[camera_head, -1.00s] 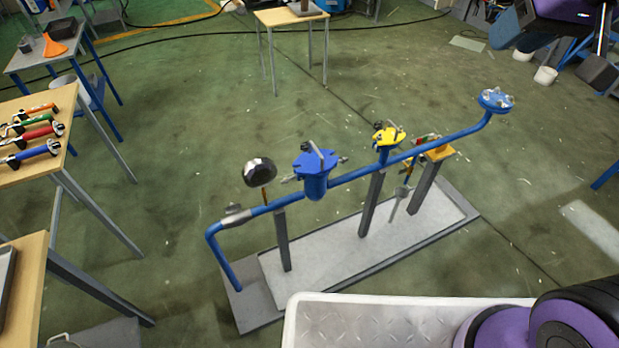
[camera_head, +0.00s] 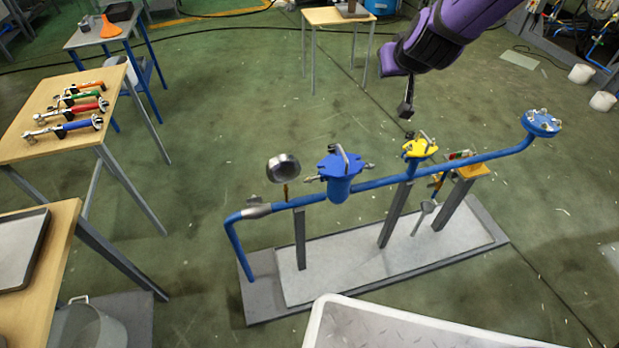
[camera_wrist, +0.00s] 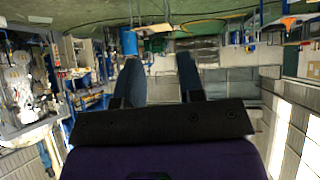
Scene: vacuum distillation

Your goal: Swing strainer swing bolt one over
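The blue strainer (camera_head: 340,183) sits upright in the blue pipe run, with its blue lid on top. A grey bar stands tilted above the lid. Small grey swing bolts (camera_head: 367,167) stick out at the lid's sides; I cannot tell which is number one. My gripper (camera_head: 405,110) hangs from the purple arm, above and to the right of the strainer, apart from it. In the wrist view my gripper (camera_wrist: 160,75) has its two dark fingers apart with nothing between them. The strainer is not in the wrist view.
The pipe (camera_head: 390,181) carries a round gauge (camera_head: 283,168) on the left, a yellow-topped valve (camera_head: 420,148), and a blue flange (camera_head: 541,123) on the right. A table (camera_head: 25,150) with several wrenches stands left. A white tray (camera_head: 380,325) is in front.

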